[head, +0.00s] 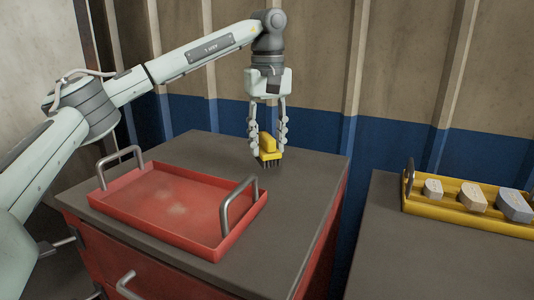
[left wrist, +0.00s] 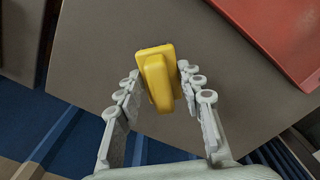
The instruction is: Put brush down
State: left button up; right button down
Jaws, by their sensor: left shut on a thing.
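The brush is yellow with dark bristles (head: 269,147) and stands upright, bristles down, at the back right of the red cabinet's dark top (head: 300,178). My left gripper (head: 268,143) points straight down and is shut on the brush. The bristles are at or very near the cabinet top; I cannot tell if they touch. In the left wrist view the brush (left wrist: 157,75) sits between the fingertips of my left gripper (left wrist: 158,78). My right gripper is not in view.
A red tray (head: 175,205) with two grey handles lies on the cabinet top, left of the brush. At the right, a yellow tray (head: 480,222) with several blocks stands on a second dark surface (head: 420,255). A wall (head: 330,110) rises behind. Cabinet top around the brush is clear.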

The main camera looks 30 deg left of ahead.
aim_at(268, 136)
pick_arm(q)
jog(key=shift+f, duration=1.45)
jog(key=shift+f, duration=0.1)
jog(key=o, duration=1.2)
jog(key=shift+r, duration=0.55)
notch_tip(268, 136, up, 5)
jog(key=shift+r, duration=0.1)
notch_tip(268, 136, up, 5)
jog(key=shift+f+p, duration=0.1)
jog(key=shift+p, duration=0.65)
jog(key=shift+r, duration=0.55)
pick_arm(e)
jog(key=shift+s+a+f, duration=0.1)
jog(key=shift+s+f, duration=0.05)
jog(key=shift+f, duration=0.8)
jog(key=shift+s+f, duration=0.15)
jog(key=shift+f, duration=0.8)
